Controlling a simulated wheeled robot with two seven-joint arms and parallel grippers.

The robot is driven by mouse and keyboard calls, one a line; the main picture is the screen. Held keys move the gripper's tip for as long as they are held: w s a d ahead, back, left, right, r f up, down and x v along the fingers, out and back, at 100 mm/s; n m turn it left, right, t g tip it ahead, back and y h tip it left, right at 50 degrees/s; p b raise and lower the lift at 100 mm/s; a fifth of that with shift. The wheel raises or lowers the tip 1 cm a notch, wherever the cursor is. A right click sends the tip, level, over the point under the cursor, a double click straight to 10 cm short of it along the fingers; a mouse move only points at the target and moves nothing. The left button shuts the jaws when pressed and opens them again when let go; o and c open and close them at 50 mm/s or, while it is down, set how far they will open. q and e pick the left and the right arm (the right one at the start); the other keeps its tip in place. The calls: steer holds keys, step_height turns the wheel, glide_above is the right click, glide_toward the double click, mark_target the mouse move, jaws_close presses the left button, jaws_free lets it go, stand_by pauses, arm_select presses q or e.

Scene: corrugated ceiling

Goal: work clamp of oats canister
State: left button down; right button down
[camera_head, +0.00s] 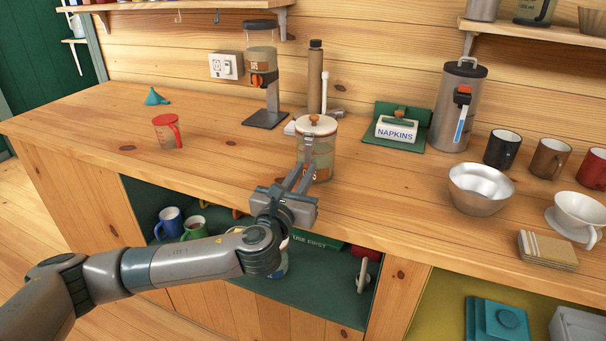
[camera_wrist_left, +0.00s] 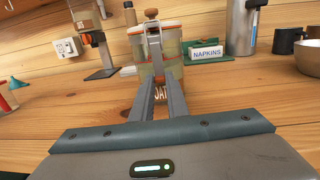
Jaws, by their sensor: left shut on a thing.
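The oats canister (camera_head: 321,152) is a clear jar with a pale lid (camera_head: 317,125) and a wooden knob. It stands upright near the counter's front edge, with the lid resting on top. In the left wrist view the canister (camera_wrist_left: 173,50) is straight ahead, its "OATS" label partly hidden by my fingers. A grey metal clamp (camera_wrist_left: 154,40) runs up its front to the lid. My left gripper (camera_head: 300,176) is in front of the canister, shut on the clamp; its fingertips (camera_wrist_left: 157,74) meet at the lever. Their exact contact is small and hard to see. My right gripper is out of view.
A dispenser (camera_head: 264,75) and a brown bottle (camera_head: 315,75) stand behind. A napkin holder (camera_head: 397,129), a tall steel flask (camera_head: 459,105) and a metal bowl (camera_head: 480,190) are to the right. A red measuring cup (camera_head: 166,131) is left, with bare counter between. Open shelves lie below.

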arm_select(q)
steer(key=c, duration=1.7)
jaws_free()
